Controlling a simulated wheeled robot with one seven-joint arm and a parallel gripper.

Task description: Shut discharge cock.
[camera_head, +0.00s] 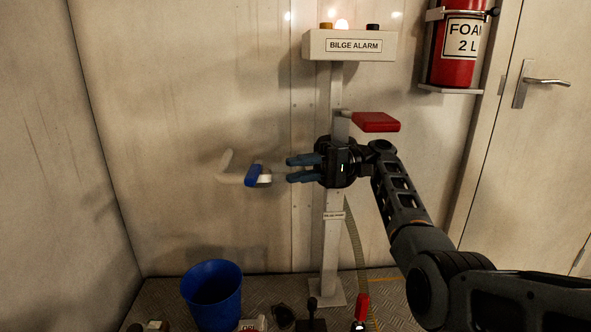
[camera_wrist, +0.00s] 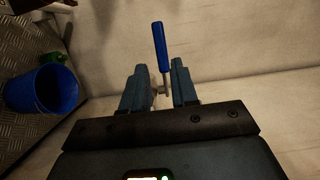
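A cock with a blue lever handle (camera_head: 254,175) sits on a pale bent pipe (camera_head: 228,168) at the back wall; I take it for the discharge cock, though no label on it is readable. In the wrist view the blue handle (camera_wrist: 161,50) stands out beyond my fingers, with a thin metal stem at its lower end. My gripper (camera_head: 290,169) is just right of the cock in the head view, its two blue-grey fingers apart and pointing at it. In the wrist view my gripper (camera_wrist: 159,88) lines up with the handle's stem. I see no clear grip or contact.
A post with a bilge alarm box (camera_head: 348,46) and a red lever (camera_head: 376,122) stands behind and beside my gripper. A blue bucket (camera_head: 212,292) stands on the floor below the cock. A red extinguisher (camera_head: 455,45) hangs at the right near a door.

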